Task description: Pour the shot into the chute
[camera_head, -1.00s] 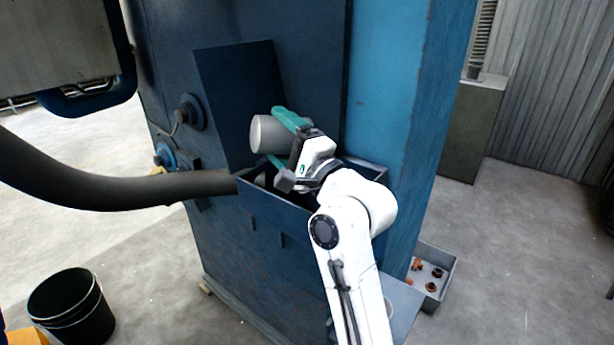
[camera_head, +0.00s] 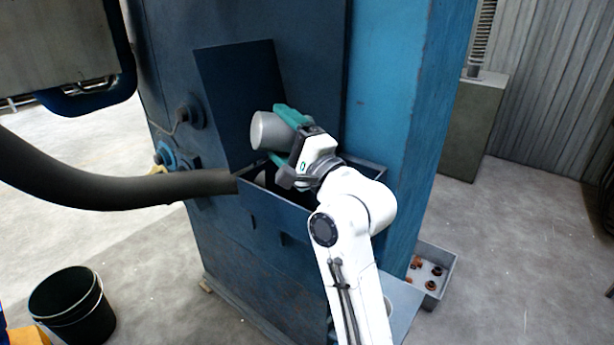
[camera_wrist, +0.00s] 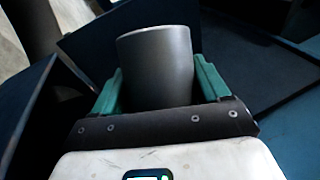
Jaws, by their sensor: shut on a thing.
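A grey metal cup (camera_head: 271,132) is held in my gripper (camera_head: 290,137), between its green fingers, above the chute. The cup lies tipped over on its side, its closed end toward the upper left. In the wrist view the cup (camera_wrist: 157,66) sits between the two green fingers of my gripper (camera_wrist: 160,85). The cup's mouth and any shot in it are hidden. The chute (camera_head: 270,222) is a dark blue open-topped box on the front of the blue machine; its inside is dark and partly covered by my gripper. No shot can be made out.
A thick black hose (camera_head: 120,190) runs to the chute's left side. The blue machine (camera_head: 385,100) rises behind and right of it. A black bucket (camera_head: 75,310) stands on the floor at lower left. A grey tray (camera_head: 440,285) with rusty parts lies at right.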

